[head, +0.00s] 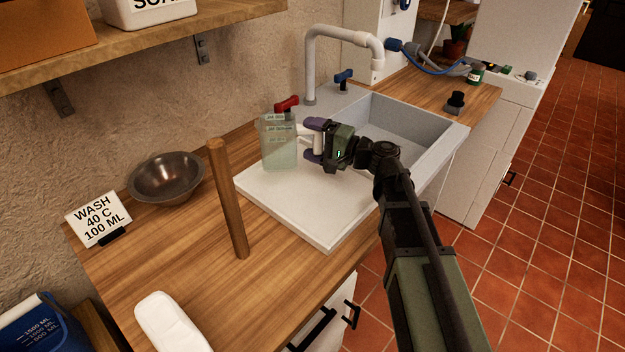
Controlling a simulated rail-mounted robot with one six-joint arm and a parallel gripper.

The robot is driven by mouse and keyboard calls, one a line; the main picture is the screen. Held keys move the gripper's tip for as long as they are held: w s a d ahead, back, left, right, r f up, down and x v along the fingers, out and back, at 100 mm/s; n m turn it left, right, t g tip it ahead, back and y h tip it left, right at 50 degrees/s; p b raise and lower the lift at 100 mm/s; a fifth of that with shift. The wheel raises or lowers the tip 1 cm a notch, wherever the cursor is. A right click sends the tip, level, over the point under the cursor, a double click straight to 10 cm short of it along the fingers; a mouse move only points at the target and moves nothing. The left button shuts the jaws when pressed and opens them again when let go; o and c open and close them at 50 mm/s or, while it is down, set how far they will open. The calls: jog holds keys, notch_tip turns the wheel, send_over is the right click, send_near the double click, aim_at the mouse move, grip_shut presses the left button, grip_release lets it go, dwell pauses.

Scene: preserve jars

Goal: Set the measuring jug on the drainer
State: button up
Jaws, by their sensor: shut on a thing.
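The measuring jug (279,148) is a translucent greenish vessel with markings near its top and a pale handle on its right side. It is upright at the back part of the white drainer (291,208), beside the sink. I cannot tell whether its base touches the drainer. My gripper (313,140) comes in from the right, with its purple-tipped fingers shut on the jug's handle. The fingers hide part of the handle.
A wooden post (228,198) stands on the counter left of the drainer. A metal bowl (167,178) and a wash sign (98,217) are further left. The drainer's front is clear.

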aim_at(314, 155)
jog(key=shift+f, duration=0.3)
notch_tip(314, 155, down, 5)
jog(key=b, duration=0.4)
jog(key=shift+r, duration=0.55)
jog(key=shift+f, duration=0.25)
jog(key=o, duration=0.9)
jog(key=shift+r, duration=0.1)
jog(key=shift+s+d+r, duration=0.1)
jog(key=shift+d+r, duration=0.05)
jog(key=shift+r, duration=0.05)
jog(key=v, duration=0.7)
jog(key=shift+d+f, duration=0.1)
